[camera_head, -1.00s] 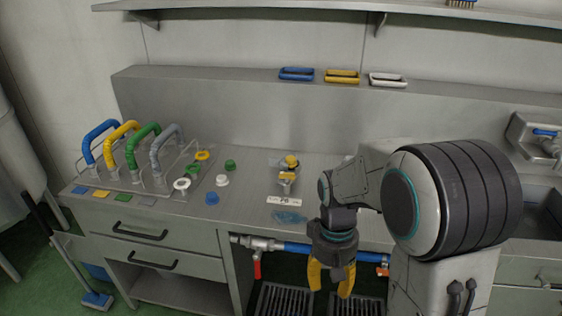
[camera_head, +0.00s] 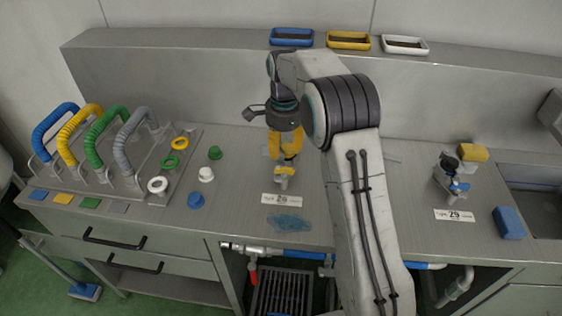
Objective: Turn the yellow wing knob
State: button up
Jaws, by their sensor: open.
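The yellow wing knob (camera_head: 285,171) is on a small metal fitting on the steel counter, behind a white label reading something like 26. My gripper (camera_head: 281,155), with yellow fingers, points down over this fitting and is open. Its fingers hide the upper part of the fitting, so I cannot tell whether they touch the knob or stand above it.
A second fitting (camera_head: 449,180) with black and blue parts stands to the right behind a label reading 29, by a yellow sponge (camera_head: 473,153) and a blue sponge (camera_head: 509,223). Hose loops (camera_head: 92,140) and coloured rings stand left. A blue puddle-like patch (camera_head: 288,222) lies in front.

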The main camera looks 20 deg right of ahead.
aim_at(284, 169)
jog(key=m, duration=0.1)
jog(key=s+m, duration=0.1)
jog(key=shift+m, duration=0.3)
jog(key=m, duration=0.3)
jog(key=shift+s, duration=0.15)
jog(key=shift+f, duration=3.65)
jog(key=shift+o, duration=0.3)
grip_shut()
